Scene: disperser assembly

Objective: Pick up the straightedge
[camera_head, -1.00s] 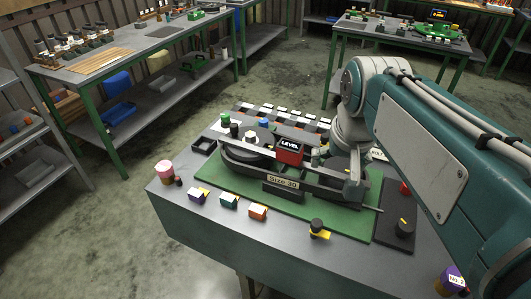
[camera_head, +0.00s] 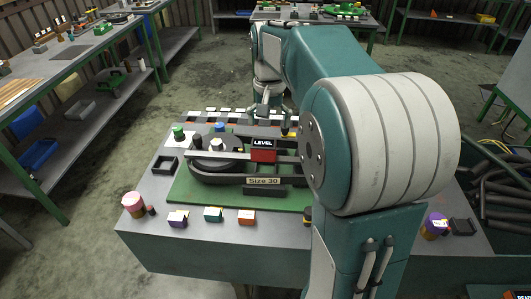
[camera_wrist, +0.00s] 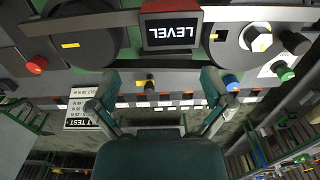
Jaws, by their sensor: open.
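A long pale metal bar, which looks like the straightedge (camera_head: 230,155), lies across the two round pulleys of the assembly, with the red LEVEL block (camera_head: 263,152) at its middle. In the wrist view the bar (camera_wrist: 98,20) runs along the top edge, and the LEVEL block (camera_wrist: 171,30) shows upside down. My gripper (camera_head: 272,122) is beyond the assembly in the head view, partly hidden by my arm. In the wrist view my gripper (camera_wrist: 158,82) has its fingers wide apart with nothing between them. It is apart from the bar. My arm hides the bar's right end in the head view.
A green base (camera_head: 185,193) carries the assembly on a grey table (camera_head: 150,235). Small coloured blocks (camera_head: 213,215) line the front. A checkered strip runs behind.

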